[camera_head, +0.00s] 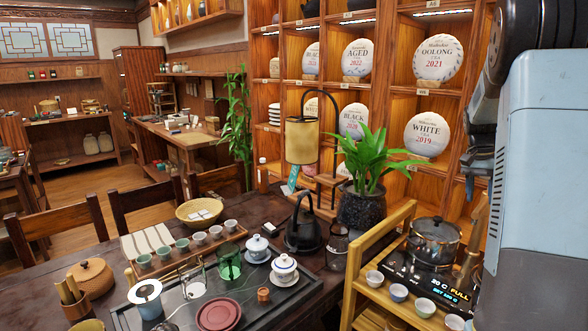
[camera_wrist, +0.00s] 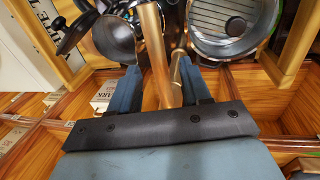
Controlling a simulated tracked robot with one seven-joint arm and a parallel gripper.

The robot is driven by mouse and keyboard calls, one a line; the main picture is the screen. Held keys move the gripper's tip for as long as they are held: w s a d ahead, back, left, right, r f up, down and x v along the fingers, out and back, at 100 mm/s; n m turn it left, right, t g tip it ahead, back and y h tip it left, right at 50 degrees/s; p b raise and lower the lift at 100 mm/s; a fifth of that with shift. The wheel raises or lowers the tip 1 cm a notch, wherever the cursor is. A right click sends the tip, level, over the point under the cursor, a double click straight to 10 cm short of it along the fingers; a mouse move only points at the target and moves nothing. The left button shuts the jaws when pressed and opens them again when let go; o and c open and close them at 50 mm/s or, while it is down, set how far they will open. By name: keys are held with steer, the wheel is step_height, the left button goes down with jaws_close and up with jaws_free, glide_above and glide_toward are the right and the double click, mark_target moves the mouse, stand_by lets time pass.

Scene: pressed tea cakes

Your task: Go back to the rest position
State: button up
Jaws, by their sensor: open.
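My gripper (camera_wrist: 160,84) shows in the wrist view as two blue fingers on a dark crossbar. The fingers stand apart, so it is open. A tan, rod-like piece (camera_wrist: 153,45) passes through the gap between the fingers in that view; I cannot tell how far beyond them it lies, and nothing looks gripped. In the head view my pale blue-grey arm fills the right edge, and a dark blue part of it hangs in front of the tea cake shelf (camera_head: 395,105). The white 2019 cake (camera_head: 427,134) and the oolong 2021 cake (camera_head: 439,58) stand upright on that shelf.
The dark tea table (camera_head: 60,262) carries a tray (camera_head: 185,305), a kettle (camera_head: 304,232) and a potted plant (camera_head: 362,208). A dark pan (camera_wrist: 113,37) shows in the wrist view.

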steer(key=shift+s+d+f, duration=0.15)
steer(key=shift+s+f, duration=0.05)
steer(key=shift+f, duration=0.9)
steer(key=shift+r, duration=0.1)
